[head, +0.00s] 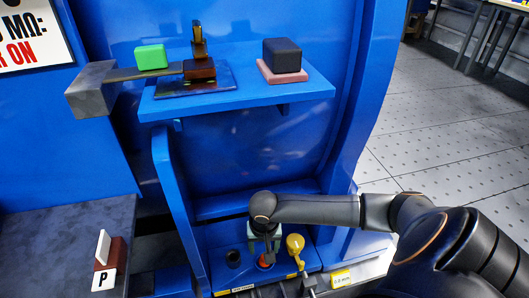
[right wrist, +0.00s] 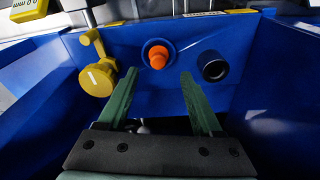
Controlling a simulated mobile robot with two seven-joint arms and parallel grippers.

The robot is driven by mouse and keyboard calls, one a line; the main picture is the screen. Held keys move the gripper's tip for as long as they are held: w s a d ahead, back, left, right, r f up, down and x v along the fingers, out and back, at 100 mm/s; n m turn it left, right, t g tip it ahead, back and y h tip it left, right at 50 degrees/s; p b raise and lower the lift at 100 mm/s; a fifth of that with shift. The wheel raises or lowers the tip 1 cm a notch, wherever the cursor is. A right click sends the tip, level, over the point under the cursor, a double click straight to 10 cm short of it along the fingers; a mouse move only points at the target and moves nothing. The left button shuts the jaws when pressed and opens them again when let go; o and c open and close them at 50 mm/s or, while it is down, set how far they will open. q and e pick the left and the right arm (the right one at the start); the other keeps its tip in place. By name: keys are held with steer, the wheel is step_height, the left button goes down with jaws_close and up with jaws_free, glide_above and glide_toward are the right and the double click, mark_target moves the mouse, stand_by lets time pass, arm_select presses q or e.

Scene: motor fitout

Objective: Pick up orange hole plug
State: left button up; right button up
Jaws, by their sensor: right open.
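The orange hole plug (right wrist: 158,57) stands up from a dark round seat in the blue panel, in the upper middle of the right wrist view. In the head view it shows as a small orange patch (head: 265,262), partly hidden by my right gripper (head: 266,247). My right gripper also shows in the right wrist view (right wrist: 160,73). Its two green fingers are spread, with the plug lying between and just beyond their tips in that picture. Nothing is held. I cannot tell whether the fingers touch the plug. My left gripper is not in view.
A yellow crank-like part (right wrist: 98,74) stands left of the plug in the wrist view, and a black ring (right wrist: 213,66) right of it. Blue walls flank the recess. In the head view, a blue shelf (head: 225,103) above holds a green block (head: 151,57) and a black block (head: 281,53).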

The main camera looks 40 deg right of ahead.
steer(key=f+b, duration=0.2)
steer(key=f, duration=0.1)
steer(key=f+b, duration=0.1)
steer(key=f, duration=0.1)
steer(key=shift+w+d+f+b, duration=0.15)
steer(key=shift+d+b, duration=0.15)
steer(key=shift+c, duration=0.5)
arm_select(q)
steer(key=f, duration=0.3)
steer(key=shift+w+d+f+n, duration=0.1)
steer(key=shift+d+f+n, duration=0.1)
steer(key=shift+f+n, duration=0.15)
arm_select(e)
jaws_close()
